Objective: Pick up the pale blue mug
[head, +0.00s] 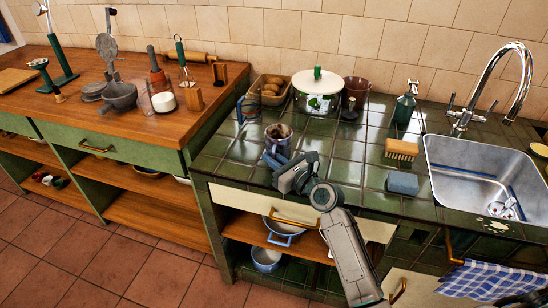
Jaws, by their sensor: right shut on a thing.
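The pale blue mug (278,142) is upright at the left part of the dark green tiled counter (340,140). Its inside looks dark and its near lower side is partly hidden by my gripper. My right gripper (276,161) reaches in from the lower right, with its fingers at the near side of the mug. It is shut on the mug, though the exact grip is small and hard to see. I cannot tell whether the mug's base touches the tiles. My left gripper is not in view.
Behind the mug are a bread basket (269,93), a white-lidded pot (317,92) and a brown pot (357,90). Tiles between mug and brush are mostly clear.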

